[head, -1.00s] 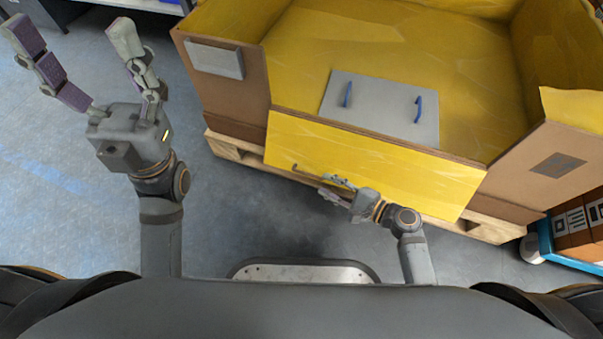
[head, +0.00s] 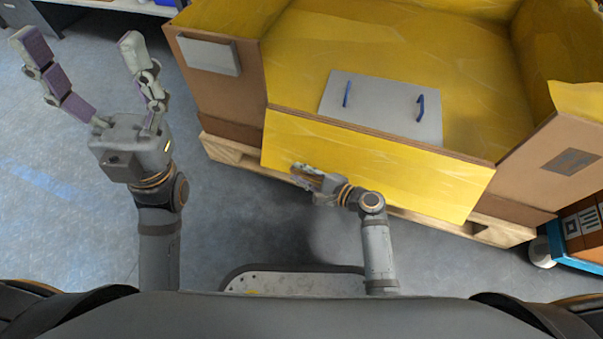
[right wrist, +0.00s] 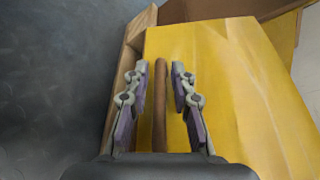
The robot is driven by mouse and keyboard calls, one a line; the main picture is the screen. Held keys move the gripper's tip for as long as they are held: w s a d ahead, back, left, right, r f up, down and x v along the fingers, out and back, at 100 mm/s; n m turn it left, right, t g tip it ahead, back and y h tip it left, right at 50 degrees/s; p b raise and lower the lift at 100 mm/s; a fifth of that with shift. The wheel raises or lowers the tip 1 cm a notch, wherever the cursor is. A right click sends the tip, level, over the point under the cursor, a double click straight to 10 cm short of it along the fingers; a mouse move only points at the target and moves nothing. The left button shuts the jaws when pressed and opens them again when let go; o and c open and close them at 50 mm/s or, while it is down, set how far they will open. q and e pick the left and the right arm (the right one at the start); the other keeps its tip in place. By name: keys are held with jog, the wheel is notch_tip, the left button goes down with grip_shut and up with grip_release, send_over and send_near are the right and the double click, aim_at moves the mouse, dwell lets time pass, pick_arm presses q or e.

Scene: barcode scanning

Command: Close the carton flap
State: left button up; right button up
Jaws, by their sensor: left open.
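The carton flap (head: 375,160) is a yellow panel with a brown edge. It hangs folded outward and down from the front of the large open carton (head: 215,95). My right gripper (head: 303,175) is at the flap's lower edge, left of its middle. In the right wrist view, its two fingers (right wrist: 161,85) stand on either side of the brown flap edge (right wrist: 160,110). A gap shows between the fingers and the edge, so the gripper is open around it. My left gripper (head: 85,65) is wide open and empty, left of the carton.
The carton stands on a wooden pallet (head: 232,153). A grey board with blue handles (head: 385,100) lies in it. A blue cart or tray with brown boxes (head: 580,225) is at the far right. Grey floor is clear at the left.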

grip_shut()
